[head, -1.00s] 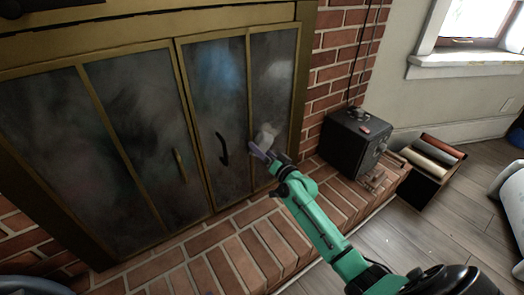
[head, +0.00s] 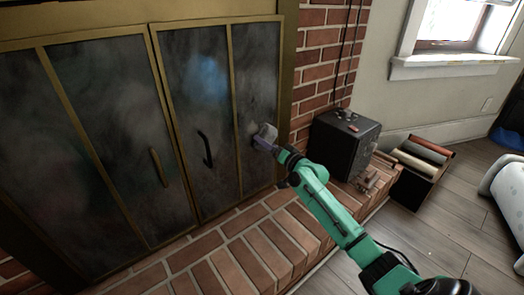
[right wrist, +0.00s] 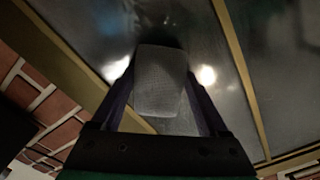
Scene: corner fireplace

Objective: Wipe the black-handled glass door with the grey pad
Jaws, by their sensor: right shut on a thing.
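The black-handled glass door (head: 198,100) is the right-hand one of the fireplace doors. It has two smoky, smudged panes in a brass frame, and a curved black handle (head: 204,148). My right gripper (head: 266,144) is at the lower part of its right pane, shut on the grey pad (head: 267,133). In the right wrist view the pad (right wrist: 160,80) sits between both fingers, with the glass behind it. It is at or very near the glass; contact is not clear. My left gripper is not in view.
The other glass door (head: 115,110) has a brass handle (head: 158,166). A brick hearth (head: 240,245) runs below. A black box (head: 343,143) stands on the hearth at the right. A crate of rolls (head: 420,165) sits on the wooden floor.

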